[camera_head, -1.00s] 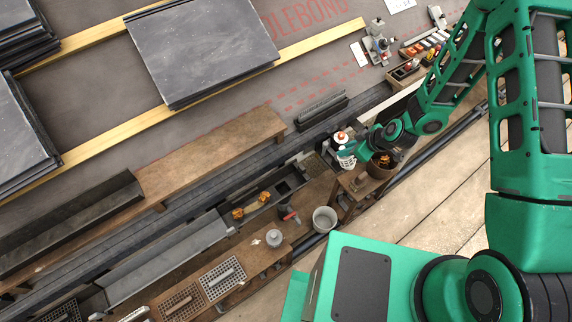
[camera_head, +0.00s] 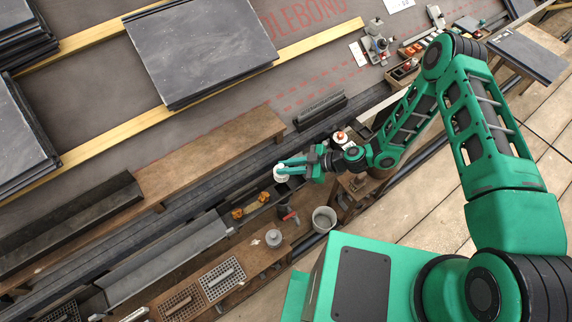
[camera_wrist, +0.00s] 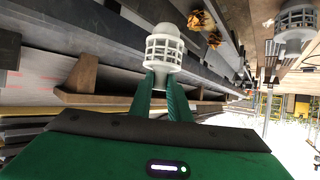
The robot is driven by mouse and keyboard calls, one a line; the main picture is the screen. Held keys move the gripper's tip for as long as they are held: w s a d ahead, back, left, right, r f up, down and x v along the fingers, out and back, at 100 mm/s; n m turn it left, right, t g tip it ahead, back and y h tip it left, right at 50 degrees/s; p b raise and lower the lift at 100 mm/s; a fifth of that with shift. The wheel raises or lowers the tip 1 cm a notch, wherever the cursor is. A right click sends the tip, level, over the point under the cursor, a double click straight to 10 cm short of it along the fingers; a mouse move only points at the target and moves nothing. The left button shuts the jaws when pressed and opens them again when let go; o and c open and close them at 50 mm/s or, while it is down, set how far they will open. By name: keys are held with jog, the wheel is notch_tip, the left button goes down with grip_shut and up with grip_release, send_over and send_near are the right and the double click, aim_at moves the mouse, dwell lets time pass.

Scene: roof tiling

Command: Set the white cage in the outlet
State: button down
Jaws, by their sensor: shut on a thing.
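The white cage (camera_head: 280,174), a slatted round basket with a domed top, is held above the gutter. In the wrist view the cage (camera_wrist: 163,48) sits upright between the fingertips. My gripper (camera_head: 288,168) is shut on it; its two green fingers (camera_wrist: 160,88) grip the cage's lower end. The outlet appears as a dark square opening (camera_head: 284,188) in the gutter floor, close to the cage and partly covered by it in the head view. I cannot tell the height of the cage above it.
Orange-brown clumps (camera_head: 250,206) lie in the gutter to the left. A red-handled tool (camera_head: 289,215), a grey bucket (camera_head: 324,219) and a grey lidded piece (camera_head: 273,238) are near the front plank. A white-and-orange container (camera_head: 340,138) stands behind my wrist.

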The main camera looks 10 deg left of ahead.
aim_at(286, 180)
jog(key=shift+f, duration=4.85)
jog(key=c, duration=1.2)
grip_release()
jog(key=shift+s, duration=0.1)
jog(key=shift+r, duration=4.5)
